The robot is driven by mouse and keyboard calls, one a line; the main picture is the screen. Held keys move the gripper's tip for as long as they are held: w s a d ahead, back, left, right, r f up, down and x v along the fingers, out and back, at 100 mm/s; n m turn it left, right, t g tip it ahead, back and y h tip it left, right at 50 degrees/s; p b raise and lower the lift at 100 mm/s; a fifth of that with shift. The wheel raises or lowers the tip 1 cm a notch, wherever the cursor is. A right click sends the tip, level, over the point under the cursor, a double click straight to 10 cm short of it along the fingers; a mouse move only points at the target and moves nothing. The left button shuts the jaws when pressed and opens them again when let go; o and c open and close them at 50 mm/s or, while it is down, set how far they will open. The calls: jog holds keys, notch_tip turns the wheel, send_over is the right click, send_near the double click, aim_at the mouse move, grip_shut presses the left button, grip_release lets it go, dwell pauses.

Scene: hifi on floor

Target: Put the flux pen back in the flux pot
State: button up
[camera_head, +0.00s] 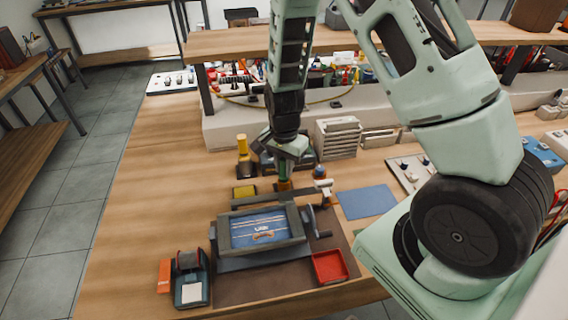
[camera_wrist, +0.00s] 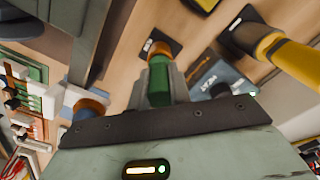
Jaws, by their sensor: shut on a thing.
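My gripper (camera_head: 286,152) points down over the workbench behind the framed board holder and is shut on a green pen-like cylinder (camera_wrist: 157,82), which I take for the flux pen. The pen (camera_head: 283,169) also shows below the gripper in the head view. In the wrist view its far end, with an orange and white part, overlaps a small dark square base (camera_wrist: 166,42). An orange-brown part (camera_head: 284,185) shows right under the pen in the head view. I cannot tell whether it is the flux pot or part of the pen, nor whether they touch.
A yellow-handled tool (camera_head: 243,147) stands left of the gripper, with a yellow block (camera_head: 244,191) in front. The board holder (camera_head: 262,230) is nearer, and a white-handled item (camera_head: 322,188) is close on the right. A grey rack (camera_head: 338,138) stands behind.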

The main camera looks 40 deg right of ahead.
jog(key=shift+f, duration=0.3)
jog(key=o, duration=1.5)
jog(key=shift+r, duration=0.15)
notch_tip(320, 180, up, 7)
jog(key=p, duration=0.6)
